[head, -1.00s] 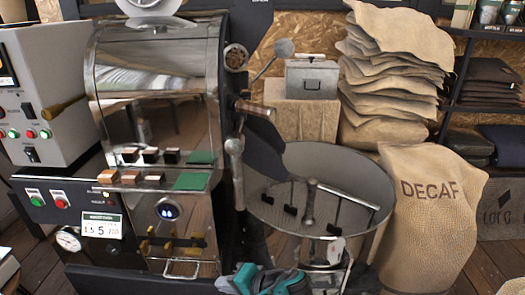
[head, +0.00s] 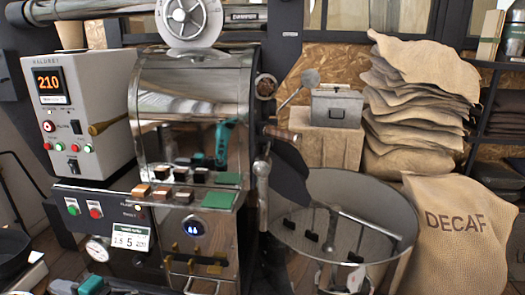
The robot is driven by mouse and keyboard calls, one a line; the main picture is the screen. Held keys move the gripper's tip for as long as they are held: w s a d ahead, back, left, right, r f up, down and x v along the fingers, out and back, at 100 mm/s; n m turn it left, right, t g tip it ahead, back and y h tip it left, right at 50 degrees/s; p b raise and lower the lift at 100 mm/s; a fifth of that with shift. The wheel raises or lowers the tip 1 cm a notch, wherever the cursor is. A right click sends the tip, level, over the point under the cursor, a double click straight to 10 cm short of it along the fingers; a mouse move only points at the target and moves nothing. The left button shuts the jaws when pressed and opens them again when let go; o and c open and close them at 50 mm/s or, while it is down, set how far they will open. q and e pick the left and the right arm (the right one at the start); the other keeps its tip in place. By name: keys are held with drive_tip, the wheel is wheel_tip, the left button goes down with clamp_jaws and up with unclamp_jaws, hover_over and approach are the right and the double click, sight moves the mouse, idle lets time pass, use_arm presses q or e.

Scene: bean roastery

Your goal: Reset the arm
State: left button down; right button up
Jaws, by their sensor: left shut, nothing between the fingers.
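My left gripper (head: 80,287) shows only in part at the bottom left edge of the head view, as grey and teal pieces. It is shut and holds nothing. It is low in front of the roaster (head: 193,100), below the dial gauge on the roaster's front. Most of the left arm is cut off by the frame's lower edge. A teal shape on the shiny drum looks like a reflection of my arm. My right gripper is not in view.
The control box (head: 78,110) reads 210, left of the roaster. The round cooling tray (head: 350,215) stands front right, beside the DECAF sack (head: 455,235). Folded sacks (head: 415,105) and a grey metal box (head: 336,107) are behind. A dark pan (head: 15,258) is at lower left.

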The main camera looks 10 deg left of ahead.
use_arm(q)
drive_tip(key=s+a+r, duration=0.1)
drive_tip(key=a+r, duration=0.1)
drive_tip(key=a, duration=0.2)
drive_tip(key=s+d+f+m+t+h, duration=0.1)
drive_tip(key=s+d+f+m+h, duration=0.15)
drive_tip(key=f, duration=0.45)
drive_tip(key=s+d+f+m+t+h, duration=0.1)
drive_tip(key=d+f+t+h, duration=0.1)
drive_tip(key=d+f+h, duration=0.3)
drive_tip(key=s+d+f+m+t+h, duration=0.1)
drive_tip(key=s+d+f+h, duration=0.15)
drive_tip(key=d, duration=0.25)
drive_tip(key=s+d+f+t+h, duration=0.1)
drive_tip(key=s+d+f+h, duration=0.1)
drive_tip(key=d+f+h, duration=0.15)
drive_tip(key=s+d+r+n+t+h, duration=0.1)
drive_tip(key=d+r+h, duration=0.1)
drive_tip(key=d, duration=0.5)
drive_tip(key=s+d+r+n+t+h+p, duration=0.1)
drive_tip(key=s+d+r+n+t+h, duration=0.1)
drive_tip(key=d+r, duration=0.2)
drive_tip(key=s+d+r+n+t+h+p, duration=0.1)
drive_tip(key=s+d+r+h, duration=0.1)
drive_tip(key=d, duration=0.8)
drive_tip(key=shift+d+r+t+h, duration=0.15)
drive_tip(key=shift+r+t+h, duration=0.15)
drive_tip(key=shift+r+h, duration=0.45)
